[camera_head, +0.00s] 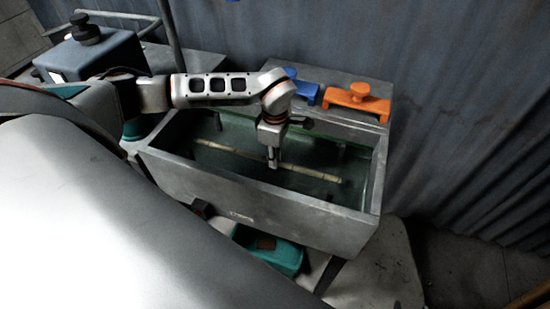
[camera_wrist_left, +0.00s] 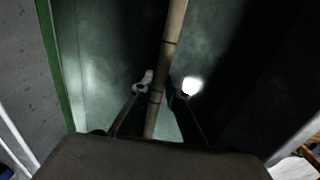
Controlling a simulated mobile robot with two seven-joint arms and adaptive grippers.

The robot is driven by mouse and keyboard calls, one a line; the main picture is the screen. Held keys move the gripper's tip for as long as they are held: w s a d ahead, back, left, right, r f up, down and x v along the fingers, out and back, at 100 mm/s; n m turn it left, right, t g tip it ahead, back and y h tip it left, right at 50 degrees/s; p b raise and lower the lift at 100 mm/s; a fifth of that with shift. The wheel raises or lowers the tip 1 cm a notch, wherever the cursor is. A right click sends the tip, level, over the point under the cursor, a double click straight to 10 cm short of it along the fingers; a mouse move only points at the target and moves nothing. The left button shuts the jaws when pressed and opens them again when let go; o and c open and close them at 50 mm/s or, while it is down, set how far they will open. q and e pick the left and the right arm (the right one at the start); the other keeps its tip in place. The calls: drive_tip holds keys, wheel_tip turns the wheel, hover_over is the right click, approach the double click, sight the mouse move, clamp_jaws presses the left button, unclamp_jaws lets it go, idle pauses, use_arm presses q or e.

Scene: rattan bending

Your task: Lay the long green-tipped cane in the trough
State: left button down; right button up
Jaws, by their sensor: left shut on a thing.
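The long pale cane (camera_head: 230,151) lies lengthwise within the opening of the grey metal trough (camera_head: 255,208), slanting slightly across it. I cannot tell whether it touches the water or the floor of the trough. No green tip shows clearly on it. My left gripper (camera_head: 273,164) reaches down into the trough and is shut on the cane near its middle. In the left wrist view the cane (camera_wrist_left: 173,40) runs between the two fingertips of the left gripper (camera_wrist_left: 163,90). My right gripper is not in view.
An orange clamp-like piece (camera_head: 358,100) and a blue one (camera_head: 306,91) sit on the ledge behind the trough. A blue-grey box (camera_head: 95,57) stands at the back left. A teal item (camera_head: 272,251) lies in front, below the trough. A corrugated wall (camera_head: 470,90) closes the back.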

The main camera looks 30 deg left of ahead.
use_arm(q)
drive_tip(key=shift+f, duration=0.5)
drive_tip(key=c, duration=2)
unclamp_jaws()
drive_tip(key=shift+r, duration=0.1)
drive_tip(key=shift+r, duration=0.2)
wheel_tip(320, 180, up, 13)
drive_tip(key=shift+f, duration=0.15)
